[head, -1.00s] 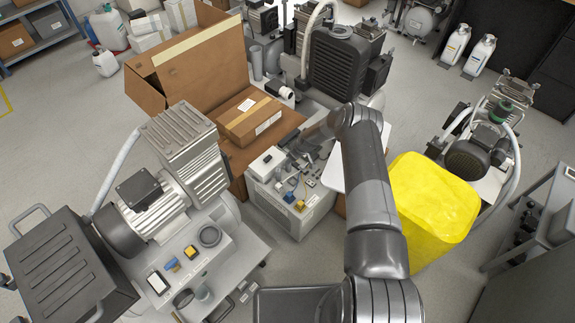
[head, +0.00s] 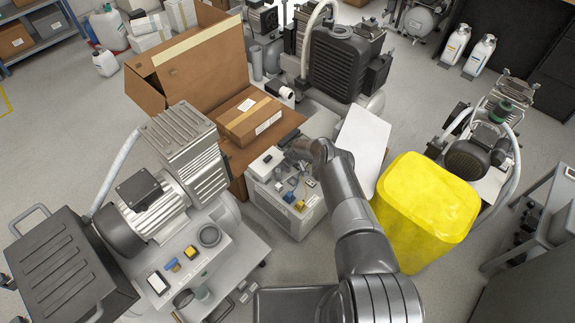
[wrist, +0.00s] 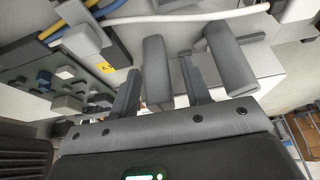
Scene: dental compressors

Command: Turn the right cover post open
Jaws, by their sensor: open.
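My gripper (wrist: 158,65) is open, with one dark finger on each side of a grey rounded post (wrist: 157,75) in the wrist view. I see no clear contact, and cannot tell how deep the post sits between the fingers. A second, similar grey post (wrist: 233,60) stands to the right, outside the right finger. I cannot tell for certain which one is the right cover post. In the head view my gripper (head: 293,150) is at the far side of the light grey unit (head: 290,220), mostly hidden by my wrist; the posts are not clearly seen there.
Blue and grey fittings (wrist: 45,78) and a yellow label (wrist: 106,67) lie left of the fingers. A pale hose (wrist: 185,17) crosses above the posts. A cardboard box (head: 248,117), a white panel (head: 362,145) and a yellow bin (head: 425,205) crowd the unit.

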